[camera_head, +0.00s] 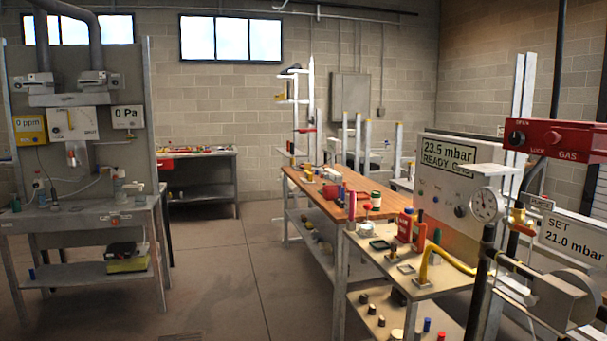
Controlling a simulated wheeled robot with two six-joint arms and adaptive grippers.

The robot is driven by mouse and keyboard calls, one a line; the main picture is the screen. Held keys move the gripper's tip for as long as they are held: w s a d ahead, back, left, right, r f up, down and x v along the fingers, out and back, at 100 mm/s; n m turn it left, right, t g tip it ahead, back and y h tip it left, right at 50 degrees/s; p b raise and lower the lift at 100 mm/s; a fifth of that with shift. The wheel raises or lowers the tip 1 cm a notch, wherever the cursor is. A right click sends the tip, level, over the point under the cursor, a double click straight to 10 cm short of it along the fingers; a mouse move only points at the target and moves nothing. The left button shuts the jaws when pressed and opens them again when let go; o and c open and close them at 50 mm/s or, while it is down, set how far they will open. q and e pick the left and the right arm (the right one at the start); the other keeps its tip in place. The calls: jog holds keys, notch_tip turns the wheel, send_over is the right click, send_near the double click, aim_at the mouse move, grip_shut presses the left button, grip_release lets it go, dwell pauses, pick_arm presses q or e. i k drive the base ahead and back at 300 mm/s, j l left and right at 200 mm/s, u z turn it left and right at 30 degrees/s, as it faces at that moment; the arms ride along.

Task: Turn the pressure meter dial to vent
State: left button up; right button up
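The pressure meter (431,205) is a grey box at the right, behind the near end of the bench. Its display (448,157) reads 23.5 mbar READY. A small dark dial (460,211) sits low on its front face, with small markings around it. The markings and the dial's pointing direction are too small to read. A round white gauge (485,205) stands just right of the dial, close to it in the picture. Neither of my grippers can be made out in this view.
A red gas lever panel (560,140), a sign (573,240) reading SET 21.0 mbar and dark pipes crowd the right. A yellow hose (455,262) crosses the cluttered bench (440,283). A test stand (80,215) is at left. The middle floor (240,270) is clear.

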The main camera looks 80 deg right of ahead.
aim_at(459, 211)
jog(key=z, duration=3.7)
jog(key=i+j+z, duration=0.15)
jog(key=z, duration=0.25)
jog(key=i+j+z, duration=0.15)
jog(key=j+z, duration=0.15)
jog(key=z, duration=0.15)
jog(key=j+z, duration=0.4)
jog(key=i+l, duration=0.05)
jog(key=l, duration=0.05)
